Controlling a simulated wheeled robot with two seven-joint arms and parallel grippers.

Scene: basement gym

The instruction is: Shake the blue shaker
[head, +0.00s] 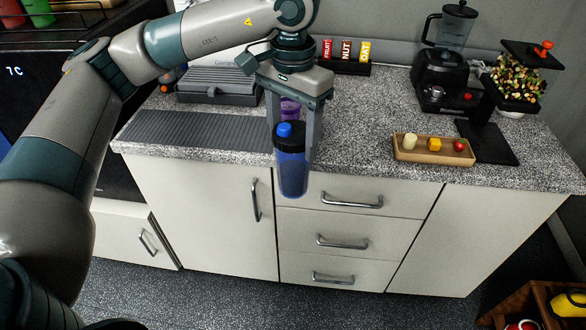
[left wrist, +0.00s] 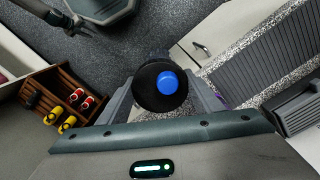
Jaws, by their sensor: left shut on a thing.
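The blue shaker (head: 292,172) has a translucent blue body, a black lid and a blue cap. In the head view it is upright in front of the counter's front edge, overlapping the drawer fronts. My left gripper (head: 292,150) comes down from above and is shut on it. In the left wrist view the shaker (left wrist: 160,88) shows from the top, lid and cap facing the camera, between the fingers of my left gripper (left wrist: 160,100). A purple thing (head: 290,107) stands on the counter behind the gripper, partly hidden.
The speckled counter (head: 360,120) holds a wooden tray (head: 432,150) with small items, a blender (head: 445,65), a black stand (head: 490,140) and a bar rack (head: 345,66). A ribbed dark mat (head: 195,132) lies left. A wooden crate (head: 535,305) is on the floor.

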